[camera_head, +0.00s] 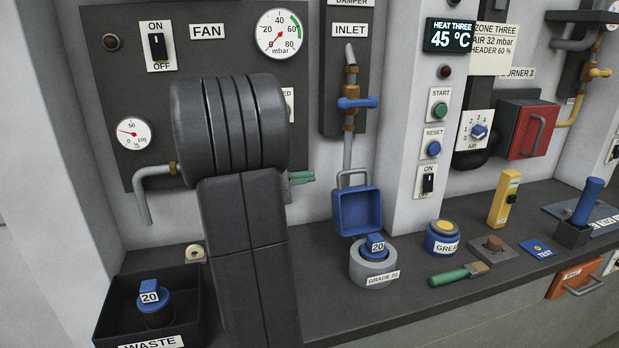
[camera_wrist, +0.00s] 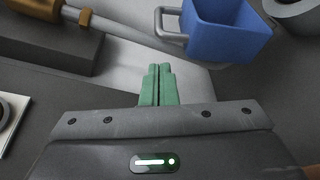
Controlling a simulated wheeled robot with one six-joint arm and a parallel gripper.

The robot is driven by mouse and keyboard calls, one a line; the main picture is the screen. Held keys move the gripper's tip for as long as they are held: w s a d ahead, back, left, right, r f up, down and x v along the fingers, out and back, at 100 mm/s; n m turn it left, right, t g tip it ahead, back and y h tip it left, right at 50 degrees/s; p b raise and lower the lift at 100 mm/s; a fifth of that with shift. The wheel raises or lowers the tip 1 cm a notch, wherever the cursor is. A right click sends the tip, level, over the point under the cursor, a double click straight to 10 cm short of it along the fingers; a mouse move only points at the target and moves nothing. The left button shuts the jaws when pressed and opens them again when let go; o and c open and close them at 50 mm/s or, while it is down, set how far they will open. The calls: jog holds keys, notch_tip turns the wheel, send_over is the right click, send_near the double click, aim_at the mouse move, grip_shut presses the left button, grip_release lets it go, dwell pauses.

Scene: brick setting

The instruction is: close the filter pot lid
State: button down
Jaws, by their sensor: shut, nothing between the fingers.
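The filter pot's blue square part (camera_head: 357,212) hangs below the inlet pipe, its hollow side facing out and a grey bar handle above it. Whether this is the lid alone or the lid and pot together I cannot tell. It also shows in the wrist view (camera_wrist: 228,32), upper right, with the handle on its left. My gripper (camera_head: 302,178) has its green fingers together, empty, to the left of the handle and apart from it. In the wrist view my gripper (camera_wrist: 159,70) points toward the space just left of the handle. My arm hides part of the panel.
A blue cartridge marked 20 (camera_head: 376,246) sits in a grey ring (camera_head: 371,271) below the blue part. A waste bin (camera_head: 109,318) with another cartridge stands at left. The inlet valve (camera_head: 356,103) and a wall column (camera_head: 408,110) flank the area.

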jog(key=x, duration=0.8)
jog(key=shift+p, duration=0.35)
jog(key=shift+s+a+f+b, duration=0.1)
jog(key=shift+s+b, duration=0.1)
jog(key=shift+b, duration=0.3)
